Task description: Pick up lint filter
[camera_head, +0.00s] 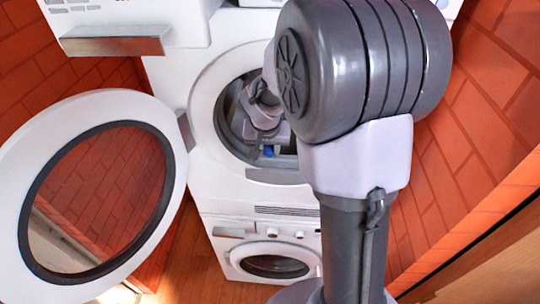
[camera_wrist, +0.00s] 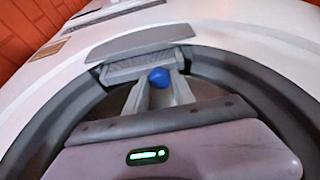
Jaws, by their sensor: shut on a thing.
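The lint filter (camera_head: 284,162) is a grey piece at the lower front rim of the round opening in the upper machine. In the wrist view it is the ribbed grey part (camera_wrist: 128,71) below a curved light-grey panel. My gripper (camera_head: 267,154) reaches into the opening from above. In the wrist view its two grey fingers (camera_wrist: 161,80) meet the ribbed part and are shut on it. A small blue ball-like spot (camera_wrist: 159,77) shows between the fingertips. The exact contact and the filter's lower part are hidden.
The machine's round white door (camera_head: 172,188) stands open at left. A second front-loading machine (camera_head: 227,247) is below. A white unit with a metal handle (camera_head: 112,44) is above left. Orange tiled walls (camera_head: 482,100) close in both sides. My arm covers the right of the opening.

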